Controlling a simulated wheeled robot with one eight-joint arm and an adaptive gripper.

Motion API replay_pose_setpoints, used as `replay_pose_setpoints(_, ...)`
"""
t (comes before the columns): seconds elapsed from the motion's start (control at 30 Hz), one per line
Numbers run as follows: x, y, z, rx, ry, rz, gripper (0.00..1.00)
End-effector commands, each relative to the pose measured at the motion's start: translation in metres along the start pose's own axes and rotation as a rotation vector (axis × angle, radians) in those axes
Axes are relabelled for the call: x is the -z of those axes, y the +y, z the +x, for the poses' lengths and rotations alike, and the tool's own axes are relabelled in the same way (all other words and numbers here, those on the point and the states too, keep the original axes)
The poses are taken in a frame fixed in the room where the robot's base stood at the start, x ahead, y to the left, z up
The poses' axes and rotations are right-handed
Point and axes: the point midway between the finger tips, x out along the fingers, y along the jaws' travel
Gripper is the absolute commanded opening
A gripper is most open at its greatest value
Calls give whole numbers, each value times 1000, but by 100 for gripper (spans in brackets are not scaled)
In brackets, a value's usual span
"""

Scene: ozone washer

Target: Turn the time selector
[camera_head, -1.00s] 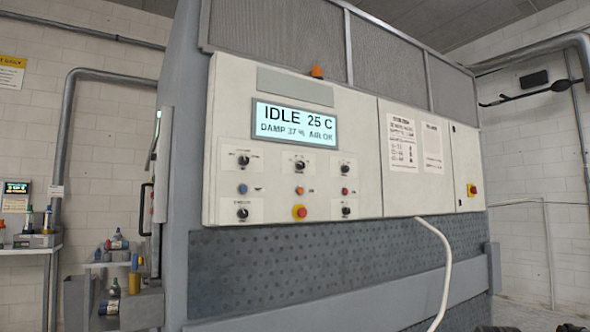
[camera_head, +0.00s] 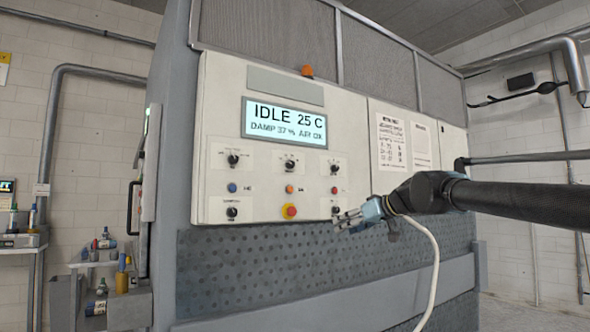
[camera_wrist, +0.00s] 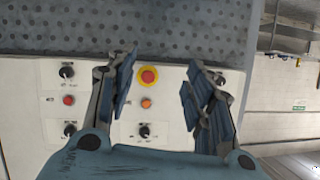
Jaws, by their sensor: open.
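The white control panel (camera_head: 285,205) carries several black rotary selectors: upper left (camera_head: 233,160), upper middle (camera_head: 290,165), upper right (camera_head: 334,168), lower left (camera_head: 232,211) and lower right (camera_head: 335,210). Their labels are too small to read, so I cannot tell which is the time selector. My gripper (camera_head: 348,221) is open and empty near the panel's lower edge, by the lower right selector. The wrist view shows the panel upside down, with my open fingers (camera_wrist: 161,66) on either side of the red button; the right finger partly hides one selector (camera_wrist: 219,79).
A red mushroom button on a yellow base (camera_head: 289,211) and small coloured buttons sit between the selectors. The display (camera_head: 284,122) reads IDLE 25 C. A white hose (camera_head: 434,265) hangs below the panel. Shelves with bottles (camera_head: 104,248) stand at the left.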

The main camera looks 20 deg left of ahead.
Motion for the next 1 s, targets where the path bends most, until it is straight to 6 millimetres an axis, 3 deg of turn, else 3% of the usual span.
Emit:
replay_pose_setpoints(0.03, 48, -8, 8, 16, 70, -24, 48)
replay_pose_setpoints(0.1, 105, -16, 15, 17, 162, -51, 48)
replay_pose_setpoints(0.2, 171, -24, 22, 2, 263, -71, 48)
replay_pose_setpoints(0.33, 225, -29, 28, -27, 339, -79, 48)
replay_pose_setpoints(0.5, 254, -31, 31, -51, 376, -79, 48)
replay_pose_setpoints(0.67, 261, -31, 40, -55, 381, -80, 48)
replay_pose_setpoints(1.0, 278, -30, 85, -53, 380, -80, 48)
